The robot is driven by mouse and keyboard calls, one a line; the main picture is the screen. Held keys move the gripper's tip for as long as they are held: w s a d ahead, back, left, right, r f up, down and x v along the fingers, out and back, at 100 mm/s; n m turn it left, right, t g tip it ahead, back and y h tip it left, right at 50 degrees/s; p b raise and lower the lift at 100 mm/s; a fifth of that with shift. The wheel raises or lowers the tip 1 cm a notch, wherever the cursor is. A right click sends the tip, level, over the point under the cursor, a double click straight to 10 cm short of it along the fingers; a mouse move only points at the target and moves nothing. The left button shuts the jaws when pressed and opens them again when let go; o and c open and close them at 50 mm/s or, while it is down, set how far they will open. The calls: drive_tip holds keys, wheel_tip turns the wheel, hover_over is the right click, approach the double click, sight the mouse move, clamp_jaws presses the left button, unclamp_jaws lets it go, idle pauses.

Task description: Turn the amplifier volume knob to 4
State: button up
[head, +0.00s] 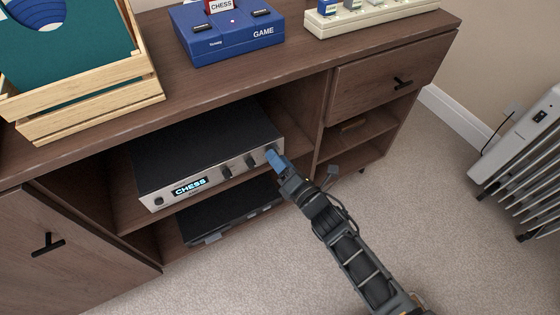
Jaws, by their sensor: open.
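The amplifier (205,142) is a black-topped box with a silver front, on the upper open shelf of the brown cabinet. A second dark knob (251,160) sits further right. My gripper (274,156), with blue fingertips, is at the right end of the amplifier's front panel. It hides whatever is on that end of the panel. I cannot tell whether the fingertips touch a knob. The knob markings are too small to read.
A black device (230,211) sits on the shelf below the amplifier. A radiator (525,150) stands at the right. The carpet in front is clear.

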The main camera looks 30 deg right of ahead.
drive_tip(key=shift+c, duration=0.3)
clamp_jaws()
